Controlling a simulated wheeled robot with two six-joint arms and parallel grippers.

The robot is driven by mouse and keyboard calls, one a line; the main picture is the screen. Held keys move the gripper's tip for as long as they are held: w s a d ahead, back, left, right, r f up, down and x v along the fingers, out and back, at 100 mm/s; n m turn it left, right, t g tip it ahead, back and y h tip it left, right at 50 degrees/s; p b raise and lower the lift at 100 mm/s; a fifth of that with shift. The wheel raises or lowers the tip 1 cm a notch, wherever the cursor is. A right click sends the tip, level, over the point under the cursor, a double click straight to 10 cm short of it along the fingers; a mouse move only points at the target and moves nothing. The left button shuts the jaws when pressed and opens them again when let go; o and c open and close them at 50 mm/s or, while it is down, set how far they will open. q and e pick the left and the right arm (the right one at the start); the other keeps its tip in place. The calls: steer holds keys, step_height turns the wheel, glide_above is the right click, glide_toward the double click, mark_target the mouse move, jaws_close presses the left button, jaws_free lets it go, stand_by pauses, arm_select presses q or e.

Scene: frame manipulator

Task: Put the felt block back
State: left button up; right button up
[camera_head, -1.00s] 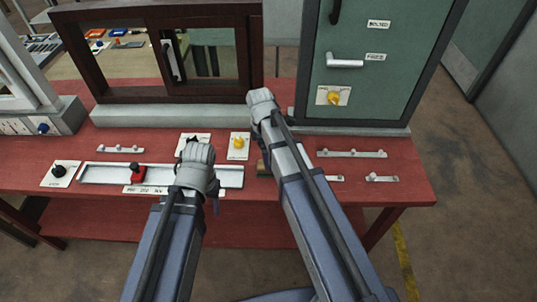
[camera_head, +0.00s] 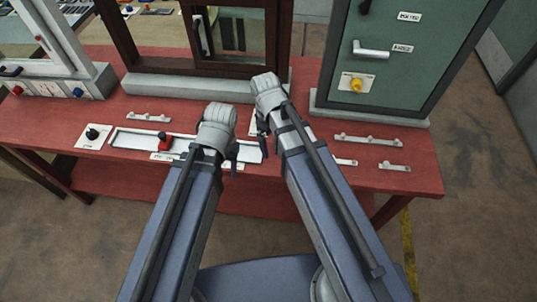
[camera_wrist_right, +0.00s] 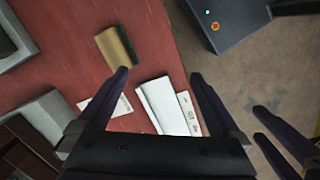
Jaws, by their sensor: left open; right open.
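A tan block with a dark green side (camera_wrist_right: 117,47), which looks like the felt block, lies on the red table in the right wrist view. In the head view my right arm hides most or all of it. My right gripper (camera_wrist_right: 158,75) is open and empty, its fingers apart, with the block beyond its left fingertip and not between the fingers. In the head view the right gripper (camera_head: 264,128) is over the table, its fingers mostly hidden. My left gripper (camera_head: 232,158) hangs just left of it, above the right end of the white rail tray; no held object shows.
The red table (camera_head: 295,178) carries a white rail tray (camera_head: 129,139) with a red slider (camera_head: 165,141), a black knob (camera_head: 92,133) and small white hook strips (camera_head: 368,141). A dark wooden frame (camera_head: 118,35) and a green cabinet (camera_head: 400,70) stand behind.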

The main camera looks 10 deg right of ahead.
steer(key=s+a+m, duration=0.3)
steer(key=s+m, duration=0.2)
steer(key=s, duration=0.2)
steer(key=shift+s+a+m, duration=0.3)
steer(key=shift+s+a, duration=0.05)
steer(key=shift+s, duration=0.05)
stand_by(0.7)
